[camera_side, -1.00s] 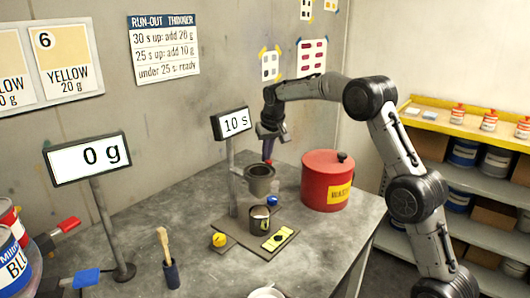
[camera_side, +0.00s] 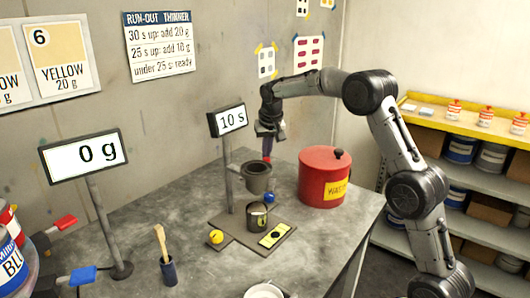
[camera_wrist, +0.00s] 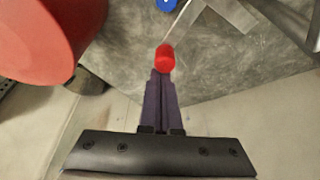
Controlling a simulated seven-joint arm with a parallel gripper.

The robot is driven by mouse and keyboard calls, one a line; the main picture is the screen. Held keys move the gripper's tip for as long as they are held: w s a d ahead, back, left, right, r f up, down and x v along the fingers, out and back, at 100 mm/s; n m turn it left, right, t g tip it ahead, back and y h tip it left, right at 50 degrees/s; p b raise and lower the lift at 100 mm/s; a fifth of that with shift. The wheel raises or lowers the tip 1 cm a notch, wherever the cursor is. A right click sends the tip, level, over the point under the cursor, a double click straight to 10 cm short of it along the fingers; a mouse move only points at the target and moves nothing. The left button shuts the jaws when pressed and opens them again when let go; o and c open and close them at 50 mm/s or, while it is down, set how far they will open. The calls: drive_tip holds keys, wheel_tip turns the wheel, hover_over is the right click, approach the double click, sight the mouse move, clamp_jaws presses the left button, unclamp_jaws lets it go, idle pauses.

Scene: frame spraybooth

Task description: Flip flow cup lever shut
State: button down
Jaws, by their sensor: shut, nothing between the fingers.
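The dark grey flow cup (camera_side: 257,180) hangs from a post on the bench, below the "10 s" display. A red knob (camera_side: 267,159) shows just above its rim; in the wrist view the red knob (camera_wrist: 165,58) sits at the end of a thin pale rod, seemingly the lever, running up to the right. My gripper (camera_side: 267,153) is shut and empty, pointing down at the knob. In the wrist view the dark purple fingers (camera_wrist: 160,75) end right at the knob; I cannot tell whether they touch it. The rod's pivot is hidden.
A red waste can (camera_side: 322,180) stands close to the right of the cup. A brush pot (camera_side: 169,272) stands at front left.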

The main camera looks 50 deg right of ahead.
drive_tip(key=shift+s+a+m+g+h, duration=0.15)
drive_tip(key=shift+s+a+m, duration=0.1)
drive_tip(key=shift+s+m, duration=0.5)
drive_tip(key=shift+s+a+m+g+h, duration=0.1)
drive_tip(key=shift+s+a+m+g, duration=0.15)
drive_tip(key=shift+s+m, duration=0.5)
drive_tip(key=shift+s+a+m+g+h, duration=0.15)
drive_tip(key=shift+s+a+m, duration=0.1)
drive_tip(key=shift+s+m, duration=0.5)
drive_tip(key=shift+s, duration=0.2)
wheel_tip(320, 180, up, 10)
drive_tip(key=shift+w+d+f, duration=0.2)
drive_tip(key=shift+d+f, duration=0.05)
drive_tip(key=shift+d, duration=0.05)
